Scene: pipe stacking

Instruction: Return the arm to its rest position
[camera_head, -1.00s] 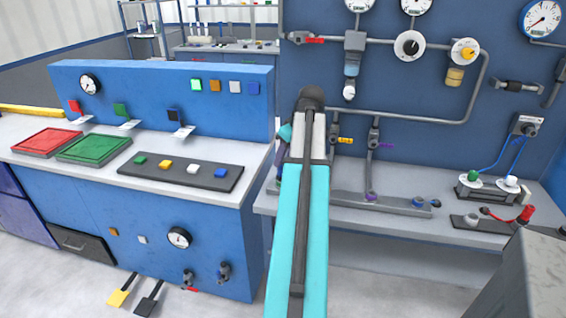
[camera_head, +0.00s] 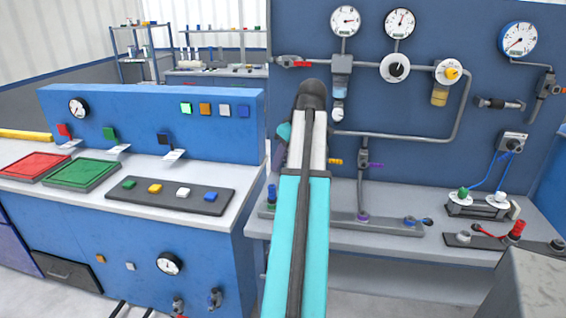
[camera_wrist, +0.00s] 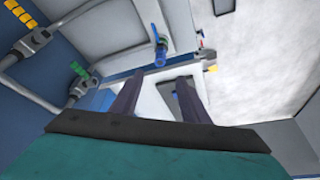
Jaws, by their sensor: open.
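My arm (camera_head: 304,190), with teal and white links, reaches forward up the middle of the head view. My gripper is mostly hidden behind it there; only a bit of dark purple shows at its left. In the wrist view my gripper (camera_wrist: 158,80) has its two dark purple fingers apart with nothing between them. A blue fitting (camera_wrist: 160,52) on a light surface shows beyond the fingertips, apart from them.
A blue button console (camera_head: 150,120) with red and green trays stands left. A blue gauge panel (camera_head: 420,165) with pipes and valves rises behind and right of my arm. A grey bench (camera_head: 390,243) with pipe fittings lies below it. White floor shows in the wrist view.

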